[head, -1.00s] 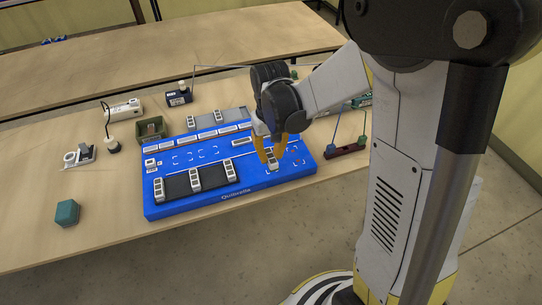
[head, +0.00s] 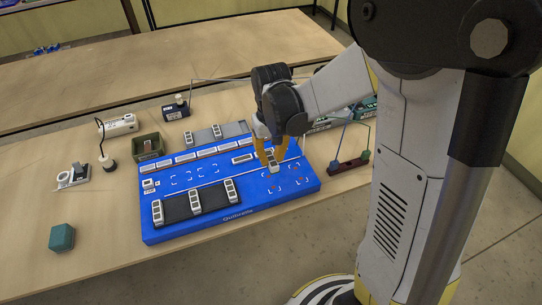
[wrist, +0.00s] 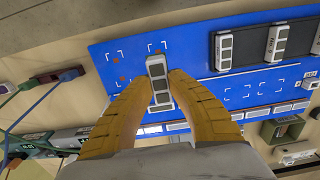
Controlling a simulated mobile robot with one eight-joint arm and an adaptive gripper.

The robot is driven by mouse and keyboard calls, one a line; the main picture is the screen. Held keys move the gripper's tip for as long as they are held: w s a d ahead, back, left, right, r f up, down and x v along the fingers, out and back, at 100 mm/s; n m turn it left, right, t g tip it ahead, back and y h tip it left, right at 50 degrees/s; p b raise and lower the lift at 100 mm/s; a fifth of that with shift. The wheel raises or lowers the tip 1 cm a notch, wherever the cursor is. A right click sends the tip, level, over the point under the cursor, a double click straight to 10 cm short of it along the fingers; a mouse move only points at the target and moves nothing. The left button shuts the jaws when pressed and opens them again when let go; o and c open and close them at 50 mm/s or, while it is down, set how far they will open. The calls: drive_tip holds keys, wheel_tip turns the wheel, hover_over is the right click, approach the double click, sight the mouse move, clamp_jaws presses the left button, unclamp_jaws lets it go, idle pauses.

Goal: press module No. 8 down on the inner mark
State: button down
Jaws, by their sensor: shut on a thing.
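My gripper (head: 270,160) is shut on a small grey-and-white module (head: 274,168), taken as No. 8; its number is not legible. In the wrist view the module (wrist: 158,82) stands out between the yellow fingertips (wrist: 158,100). It is over the right part of the blue board (head: 240,215); whether it touches the board is unclear. Two marks of white corner brackets with red dots lie on that part. The inner mark (head: 272,184) is just in front of the module in the head view, and the module's far end is close to it in the wrist view (wrist: 157,48).
A black strip with three upright modules (head: 195,200) is at the board's front left. A row of flat white pieces (head: 186,158) runs behind. A green bin (head: 150,147), a teal block (head: 62,237) and a dark red holder (head: 349,164) with cables stand around the board.

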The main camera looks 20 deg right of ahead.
drive_tip(key=b, duration=0.5)
hover_over(271, 182)
drive_tip(key=shift+f, duration=3.25)
drive_tip(key=shift+f+b, duration=1.1)
drive_tip(key=shift+f, duration=0.1)
drive_tip(key=c, duration=1.3)
unclamp_jaws()
drive_tip(key=shift+r+p, duration=3)
drive_tip(key=shift+r, duration=1)
